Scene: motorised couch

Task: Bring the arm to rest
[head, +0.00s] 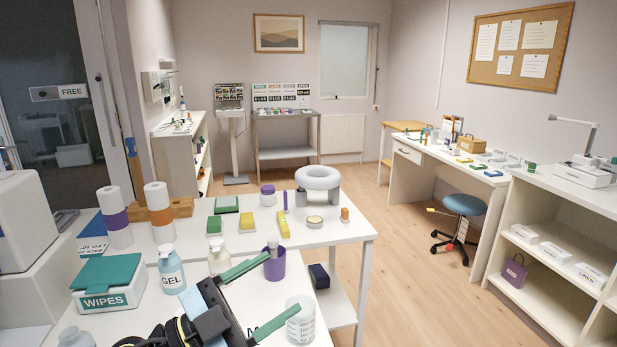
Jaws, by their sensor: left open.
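My left gripper (282,284) reaches in from the bottom of the head view, low over the front of the white table (345,232). Its two green fingers are spread wide apart and I see nothing held between them. The upper finger's tip is close to a purple cup (276,271) with a grey-topped object in it. The lower finger's tip overlaps a white marked container (303,325) in the picture; I cannot tell whether they touch. My right gripper is not in view.
A GEL bottle (172,274), a cream bottle (217,256) and a WIPES box (108,286) stand left of the gripper. Behind are paper rolls (115,216), green and yellow blocks (248,222) and a pale ring (318,178). Open floor (408,270) lies to the right.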

